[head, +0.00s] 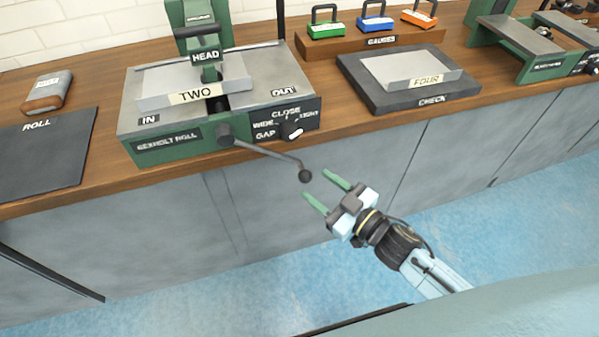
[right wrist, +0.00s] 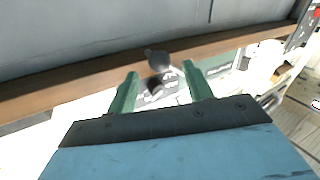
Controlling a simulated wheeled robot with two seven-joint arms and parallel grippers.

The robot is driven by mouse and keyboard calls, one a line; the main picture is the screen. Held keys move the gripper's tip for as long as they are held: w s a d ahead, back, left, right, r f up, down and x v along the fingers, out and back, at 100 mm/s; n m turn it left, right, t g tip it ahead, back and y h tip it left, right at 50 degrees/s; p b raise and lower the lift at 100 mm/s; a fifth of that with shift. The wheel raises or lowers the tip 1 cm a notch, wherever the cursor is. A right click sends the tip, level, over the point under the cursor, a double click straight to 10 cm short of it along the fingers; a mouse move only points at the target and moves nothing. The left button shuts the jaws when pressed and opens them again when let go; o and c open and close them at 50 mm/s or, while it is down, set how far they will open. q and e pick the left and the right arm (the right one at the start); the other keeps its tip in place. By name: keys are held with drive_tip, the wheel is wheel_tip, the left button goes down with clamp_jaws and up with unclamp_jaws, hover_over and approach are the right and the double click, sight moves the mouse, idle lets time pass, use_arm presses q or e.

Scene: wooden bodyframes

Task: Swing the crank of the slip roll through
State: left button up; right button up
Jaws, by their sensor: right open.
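The green slip roll (head: 166,152), labelled "BEEHOLT ROLL", stands on the wooden bench with its head (head: 205,55) upright. A plate marked "TWO" (head: 197,94) lies on its bed. The crank (head: 264,151) runs from a dark hub on the front face out to the right, ending in a dark round knob (head: 305,176) in front of the bench edge. My right gripper (head: 320,190) is open and empty, just right of the knob and apart from it. In the right wrist view the knob (right wrist: 158,60) shows between and beyond the green fingertips (right wrist: 160,85). My left gripper is not in view.
A gap dial (head: 291,130) is on the roll's front right. A dark check pad (head: 408,98) with a plate marked "FOUR" (head: 410,70) lies to the right. A dark roll mat (head: 45,155) is at left. The space before the grey cabinets (head: 380,150) is free.

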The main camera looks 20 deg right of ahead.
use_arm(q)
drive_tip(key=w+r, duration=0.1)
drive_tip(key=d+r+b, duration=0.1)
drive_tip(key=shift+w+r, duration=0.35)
use_arm(e)
drive_tip(key=x, duration=0.7)
drive_tip(key=shift+s+f, duration=0.1)
clamp_jaws()
